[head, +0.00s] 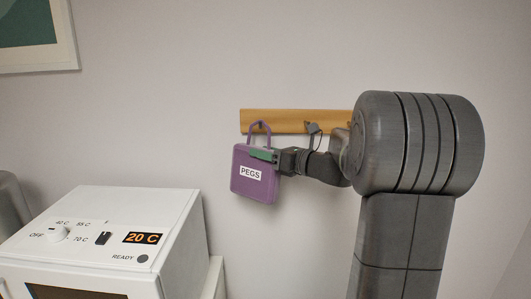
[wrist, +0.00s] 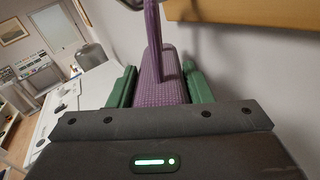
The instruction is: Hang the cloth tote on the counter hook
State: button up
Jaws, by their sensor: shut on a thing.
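A purple cloth tote (head: 241,187) with a white "PEGS" label hangs upright in my gripper (head: 263,155). The gripper's green fingers are shut on its upper part. The tote's handle loop (head: 259,124) stands up in front of the wooden rail (head: 285,114) on the wall. I cannot tell whether the loop is around a hook or only in front of the rail. A dark hook (head: 312,128) shows on the rail to the right of the tote. In the wrist view the tote (wrist: 160,75) sits between both green fingers, close to the wooden rail (wrist: 250,12).
A white box-shaped appliance (head: 105,235) with a knob and a "20 C" display stands at the lower left, below the tote. A framed picture (head: 35,35) hangs at the upper left. The wall around the rail is bare.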

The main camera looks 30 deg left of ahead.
jog(key=shift+f, duration=0.2)
jog(key=o, duration=1.5)
jog(key=shift+s+a, duration=0.1)
jog(key=d+b, duration=0.3)
jog(key=d, duration=1.1)
jog(key=shift+s+a+r, duration=0.1)
jog(key=shift+a, duration=0.05)
jog(key=a+p, duration=0.3)
jog(key=a, duration=1)
jog(key=shift+a, duration=0.35)
